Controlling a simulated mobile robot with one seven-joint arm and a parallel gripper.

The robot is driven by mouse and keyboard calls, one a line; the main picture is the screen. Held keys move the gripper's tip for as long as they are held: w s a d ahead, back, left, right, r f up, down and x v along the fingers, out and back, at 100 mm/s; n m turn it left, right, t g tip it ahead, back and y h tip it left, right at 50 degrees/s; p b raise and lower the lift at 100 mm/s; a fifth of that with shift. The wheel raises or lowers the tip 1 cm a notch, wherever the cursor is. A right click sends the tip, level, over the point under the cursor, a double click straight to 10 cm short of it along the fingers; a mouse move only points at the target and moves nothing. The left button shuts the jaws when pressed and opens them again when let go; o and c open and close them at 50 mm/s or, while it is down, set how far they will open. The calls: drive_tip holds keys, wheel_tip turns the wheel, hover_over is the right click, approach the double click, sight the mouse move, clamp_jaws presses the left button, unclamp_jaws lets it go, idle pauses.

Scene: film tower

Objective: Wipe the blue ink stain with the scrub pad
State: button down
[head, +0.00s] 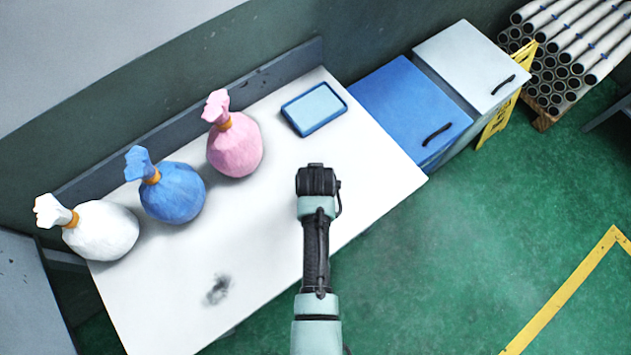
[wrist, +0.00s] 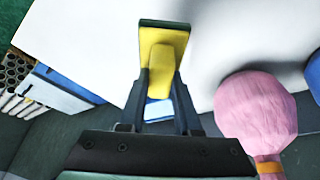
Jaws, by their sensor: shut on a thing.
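My gripper (wrist: 161,88) is shut on the scrub pad (wrist: 175,42), which is yellow with a dark green edge layer. The pad is held over the white table (wrist: 230,35); whether it touches the top cannot be told. In the head view my arm hides the fingers and the pad. The ink stain (head: 217,290) is a dark, blackish smudge on the table's front left part, to the left of and nearer than my gripper. The stain does not show in the wrist view.
White (head: 105,232), blue (head: 175,195) and pink (head: 236,150) tied bags stand along the table's back. A blue tray (head: 314,107) with a pale inside lies at the back right. Blue and pale cabinets (head: 405,105) adjoin the right end. The table's middle is clear.

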wheel_tip(320, 180, up, 2)
drive_tip(key=shift+s+p, duration=0.1)
drive_tip(key=shift+p, duration=0.4)
drive_tip(key=shift+f, duration=0.1)
